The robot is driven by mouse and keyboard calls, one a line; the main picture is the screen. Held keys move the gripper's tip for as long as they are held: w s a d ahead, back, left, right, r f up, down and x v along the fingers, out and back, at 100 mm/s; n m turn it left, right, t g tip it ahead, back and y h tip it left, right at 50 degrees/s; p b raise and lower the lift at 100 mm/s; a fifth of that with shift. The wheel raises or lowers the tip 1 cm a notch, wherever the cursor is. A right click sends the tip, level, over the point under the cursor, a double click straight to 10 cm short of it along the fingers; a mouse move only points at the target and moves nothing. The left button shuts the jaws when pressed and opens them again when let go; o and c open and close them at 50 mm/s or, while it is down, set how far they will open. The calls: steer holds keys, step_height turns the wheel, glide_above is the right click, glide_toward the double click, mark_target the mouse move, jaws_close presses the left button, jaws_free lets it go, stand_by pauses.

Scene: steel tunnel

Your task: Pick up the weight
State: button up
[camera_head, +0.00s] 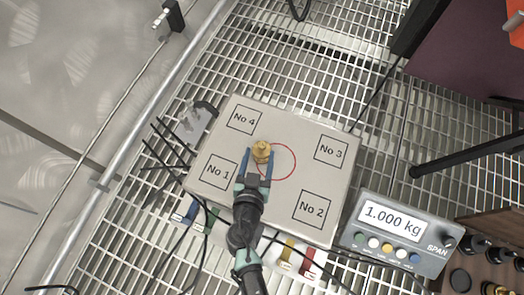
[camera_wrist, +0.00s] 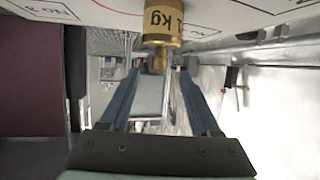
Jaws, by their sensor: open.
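The weight (camera_head: 262,151) is a small brass cylinder with a narrower knob. It stands on the pale platform (camera_head: 222,192), at the left edge of a red circle. In the wrist view the weight (camera_wrist: 161,27) is marked "1 kg", and its knob points toward my gripper. My gripper (camera_head: 260,152) is open, its two blue fingers reaching to either side of the weight. The wrist view also shows the open fingers (camera_wrist: 158,72), with the knob between their tips. I cannot tell whether either finger touches it.
The platform has boxes marked No 1 to No 4. A grey display unit (camera_head: 400,236) reading 1.000 kg stands at the lower right. Cables and coloured tags lie along the platform's front edge. A wooden block with dark knobs (camera_head: 497,255) is at the far lower right.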

mark_target(261, 147)
steer(key=shift+f+b+x, duration=0.15)
steer(key=shift+b+x, duration=0.3)
steer(key=shift+x, duration=0.95)
steer(key=shift+f+b+x, duration=0.1)
steer(key=shift+b+x, duration=0.35)
steer(key=shift+x, duration=0.9)
steer(key=shift+s, duration=0.1)
steer(key=shift+c, duration=0.2)
jaws_close()
steer(key=shift+r, duration=0.25)
